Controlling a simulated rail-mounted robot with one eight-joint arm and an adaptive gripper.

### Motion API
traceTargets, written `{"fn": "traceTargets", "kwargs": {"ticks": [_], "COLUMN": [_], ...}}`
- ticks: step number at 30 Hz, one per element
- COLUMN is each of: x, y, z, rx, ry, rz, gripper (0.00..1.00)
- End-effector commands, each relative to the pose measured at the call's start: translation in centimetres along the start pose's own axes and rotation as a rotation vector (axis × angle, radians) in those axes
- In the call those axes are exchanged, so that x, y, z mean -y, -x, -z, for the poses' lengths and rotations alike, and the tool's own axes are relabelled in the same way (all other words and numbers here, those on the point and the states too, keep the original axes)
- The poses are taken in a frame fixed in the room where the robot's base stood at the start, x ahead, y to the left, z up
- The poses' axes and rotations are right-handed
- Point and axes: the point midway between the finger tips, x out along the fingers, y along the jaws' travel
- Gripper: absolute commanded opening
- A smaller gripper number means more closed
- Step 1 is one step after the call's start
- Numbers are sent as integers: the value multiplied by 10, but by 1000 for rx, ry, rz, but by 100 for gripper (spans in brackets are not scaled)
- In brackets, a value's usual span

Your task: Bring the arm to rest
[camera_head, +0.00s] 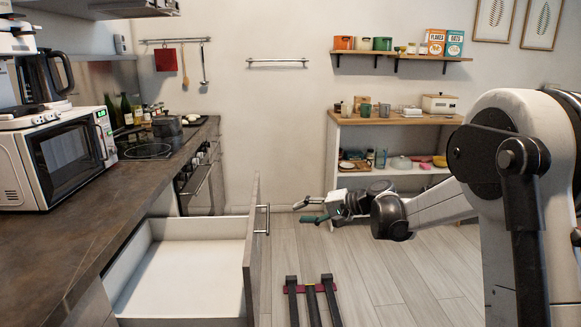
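My arm reaches in from the right edge, bent at a dark joint, with its end pointing left. My gripper (302,211) is in mid-picture, above the wooden floor in this view. Its two fingertips, one grey and one teal, show apart with nothing seen between them. It appears to the right of the open drawer's handle (264,219), with a gap between them in the picture. The drawer (190,277) is pulled out at the lower left, and its white inside looks empty.
A dark countertop (95,225) with a microwave (62,160) runs along the left. A shelf unit (395,121) with dishes stands at the back right. A wall shelf (400,57) holds canisters and boxes. Open floor (385,270) lies between the drawer and my arm.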

Motion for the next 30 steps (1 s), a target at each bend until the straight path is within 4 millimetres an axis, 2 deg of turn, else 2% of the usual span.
{"fn": "traceTargets", "kwargs": {"ticks": [6,15,23,30], "x": [22,35,34,24], "y": [35,88,135,178], "z": [-37,-94,-147,-198], "rx": [-27,-66,-101,-132], "ry": [49,126,201,278], "rz": [-134,-318,-472,-610], "gripper": [28,28,28,28]}}
